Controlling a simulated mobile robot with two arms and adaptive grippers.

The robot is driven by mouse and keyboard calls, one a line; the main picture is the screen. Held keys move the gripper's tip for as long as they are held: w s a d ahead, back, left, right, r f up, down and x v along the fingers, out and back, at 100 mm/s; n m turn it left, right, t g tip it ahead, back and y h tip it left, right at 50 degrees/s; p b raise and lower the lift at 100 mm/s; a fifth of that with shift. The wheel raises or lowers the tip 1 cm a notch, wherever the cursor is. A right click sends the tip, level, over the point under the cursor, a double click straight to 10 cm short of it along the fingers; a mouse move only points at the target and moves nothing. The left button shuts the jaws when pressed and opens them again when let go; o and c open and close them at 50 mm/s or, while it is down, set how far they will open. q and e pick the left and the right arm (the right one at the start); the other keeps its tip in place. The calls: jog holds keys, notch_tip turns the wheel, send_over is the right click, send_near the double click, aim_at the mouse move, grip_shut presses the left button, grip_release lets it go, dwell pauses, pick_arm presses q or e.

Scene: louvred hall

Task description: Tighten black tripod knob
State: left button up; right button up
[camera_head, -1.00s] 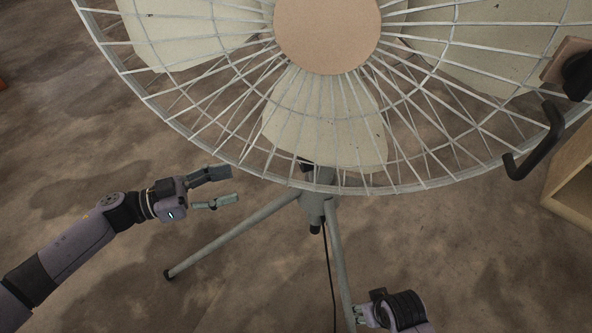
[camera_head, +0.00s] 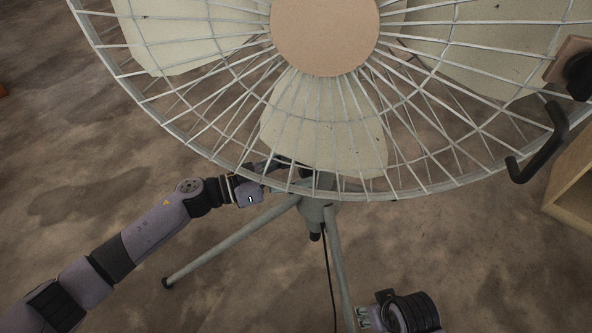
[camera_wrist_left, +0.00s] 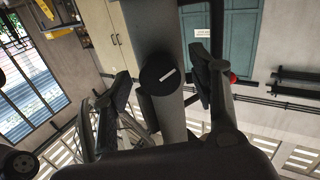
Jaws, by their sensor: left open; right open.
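The black tripod knob (camera_wrist_left: 160,75), round with a pale slot or mark on its face, sits on the grey tripod column (camera_wrist_left: 152,28) in the left wrist view. My left gripper (camera_wrist_left: 165,88) is open, with one finger on each side of the knob, and looks apart from it. In the head view my left gripper (camera_head: 285,166) reaches in behind the lower rim of the fan cage, which partly hides its fingers. The knob is hidden there. My right gripper (camera_head: 360,318) is open and empty at the bottom, near a tripod leg (camera_head: 337,260).
The large fan cage (camera_head: 330,198) spans the top of the head view above the tripod. A black bent handle (camera_head: 540,145) and a wooden box (camera_head: 572,185) are at right. A cable (camera_head: 329,280) hangs beside the leg.

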jog(key=shift+s, duration=0.2)
pick_arm(q)
jog(key=shift+c, duration=0.7)
jog(key=c, duration=1)
pick_arm(e)
jog(key=shift+f, duration=0.1)
pick_arm(q)
jog(key=shift+m+p, duration=1.1)
jog(key=shift+m, duration=2.3)
pick_arm(e)
notch_tip(320, 180, down, 8)
jog(key=shift+s+r+g, duration=0.25)
jog(key=shift+s+g, duration=0.05)
jog(key=shift+s+f, duration=0.1)
